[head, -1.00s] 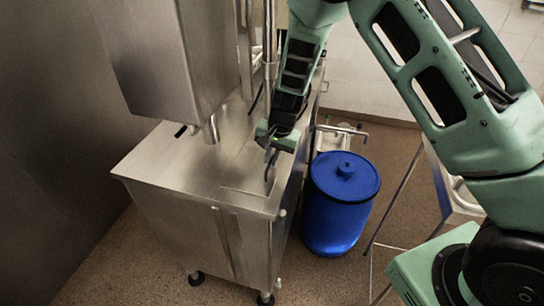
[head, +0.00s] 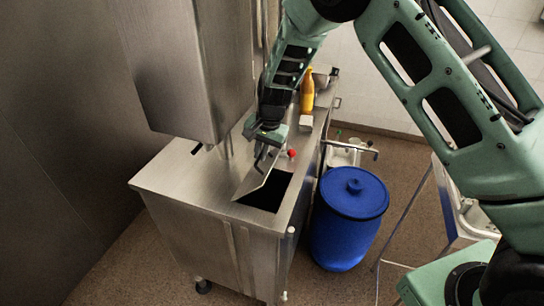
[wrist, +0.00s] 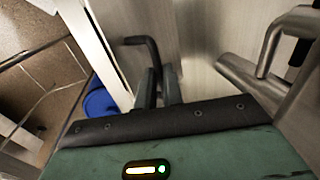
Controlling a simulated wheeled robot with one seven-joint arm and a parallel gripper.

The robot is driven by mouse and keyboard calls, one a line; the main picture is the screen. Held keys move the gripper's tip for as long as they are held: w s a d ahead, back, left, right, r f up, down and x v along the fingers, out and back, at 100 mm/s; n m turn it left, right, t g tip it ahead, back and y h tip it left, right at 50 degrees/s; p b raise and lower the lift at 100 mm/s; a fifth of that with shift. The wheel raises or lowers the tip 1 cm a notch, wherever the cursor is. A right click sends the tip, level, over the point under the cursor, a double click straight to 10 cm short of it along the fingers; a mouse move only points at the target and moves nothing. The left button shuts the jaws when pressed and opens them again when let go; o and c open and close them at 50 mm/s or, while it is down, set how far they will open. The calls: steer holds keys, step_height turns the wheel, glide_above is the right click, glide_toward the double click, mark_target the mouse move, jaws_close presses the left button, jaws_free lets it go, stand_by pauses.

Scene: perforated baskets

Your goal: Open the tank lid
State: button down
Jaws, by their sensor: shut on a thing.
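The tank is a stainless steel cabinet (head: 185,185) with a flat top. Its lid (head: 256,182) is a metal plate, tilted up at a steep angle beside a dark rectangular opening (head: 266,194) in the top. My gripper (head: 264,155) is at the raised edge of the lid, shut on its handle. In the wrist view, the black bent handle (wrist: 150,62) runs down between the two fingers (wrist: 160,88) of my gripper. The inside of the tank is too dark to make out.
A tall steel housing (head: 180,70) stands over the left of the top. A yellow bottle (head: 307,92) and a red knob (head: 291,153) are on the right. A blue barrel (head: 347,225) stands on the floor right of the tank. Steel pipes (wrist: 265,60) are close in the wrist view.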

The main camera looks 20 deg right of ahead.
mark_target(264, 167)
steer(key=shift+w+a, duration=0.25)
steer(key=shift+a, duration=0.35)
steer(key=shift+w+a, duration=0.2)
steer(key=shift+a, duration=0.35)
steer(key=c, duration=1.5)
jaws_free()
steer(key=shift+w, duration=0.1)
steer(key=shift+r, duration=0.1)
steer(key=d+r+b, duration=0.1)
steer(key=r, duration=0.4)
steer(key=s+d+r+b, duration=0.1)
steer(key=r+b, duration=0.1)
steer(key=r, duration=0.4)
steer(key=s+d+r+b, duration=0.1)
steer(key=r+b, duration=0.1)
steer(key=r, duration=0.4)
